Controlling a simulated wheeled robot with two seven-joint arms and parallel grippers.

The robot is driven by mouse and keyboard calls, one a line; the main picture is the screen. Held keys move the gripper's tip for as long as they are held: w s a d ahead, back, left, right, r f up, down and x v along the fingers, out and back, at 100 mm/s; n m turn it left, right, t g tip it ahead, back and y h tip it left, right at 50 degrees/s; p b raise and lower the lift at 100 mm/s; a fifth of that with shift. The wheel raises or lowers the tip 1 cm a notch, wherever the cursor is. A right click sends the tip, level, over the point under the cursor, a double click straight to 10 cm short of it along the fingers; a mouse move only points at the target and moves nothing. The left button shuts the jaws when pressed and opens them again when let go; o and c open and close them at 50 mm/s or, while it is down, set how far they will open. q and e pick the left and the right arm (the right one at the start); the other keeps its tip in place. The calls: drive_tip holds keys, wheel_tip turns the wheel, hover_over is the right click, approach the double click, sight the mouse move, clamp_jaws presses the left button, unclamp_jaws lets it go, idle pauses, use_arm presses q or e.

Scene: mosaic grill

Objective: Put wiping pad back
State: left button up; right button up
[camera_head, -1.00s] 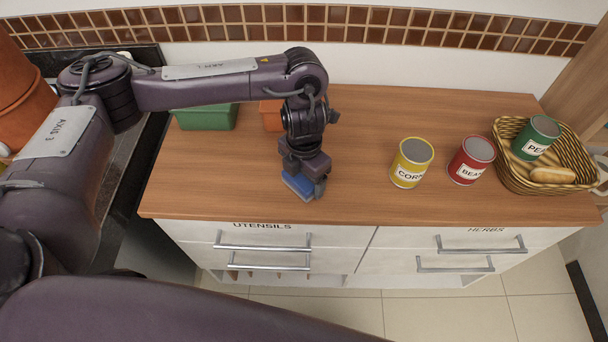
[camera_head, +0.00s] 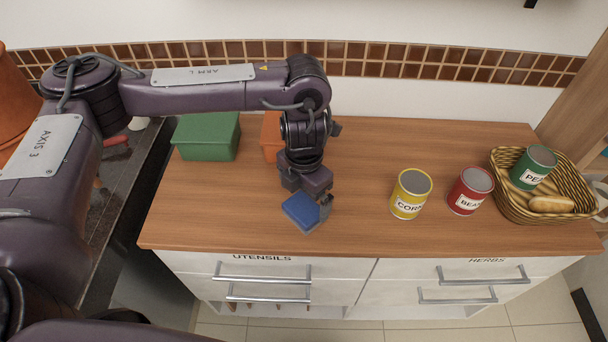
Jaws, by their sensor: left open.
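The blue wiping pad (camera_head: 299,212) is at the front left part of the wooden counter, at the fingertips of my left gripper. Much of its blue top shows; its right side is partly hidden by a finger. My left gripper (camera_head: 312,207) is open and points down over the counter. I cannot tell whether a finger touches the pad. A green box (camera_head: 208,137) and an orange box (camera_head: 270,136) stand at the back left, the orange one partly hidden by my arm. My right gripper is out of view.
A yellow corn can (camera_head: 409,195) and a red beans can (camera_head: 469,191) stand right of centre. A wicker basket (camera_head: 510,203) with a green peas can (camera_head: 533,167) and bread (camera_head: 551,204) is at the far right. The counter between gripper and corn can is clear.

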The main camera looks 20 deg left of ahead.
sight(304, 207)
use_arm(q)
wheel_tip(304, 207, up, 7)
drive_tip(key=shift+f, duration=0.2)
idle(0.5)
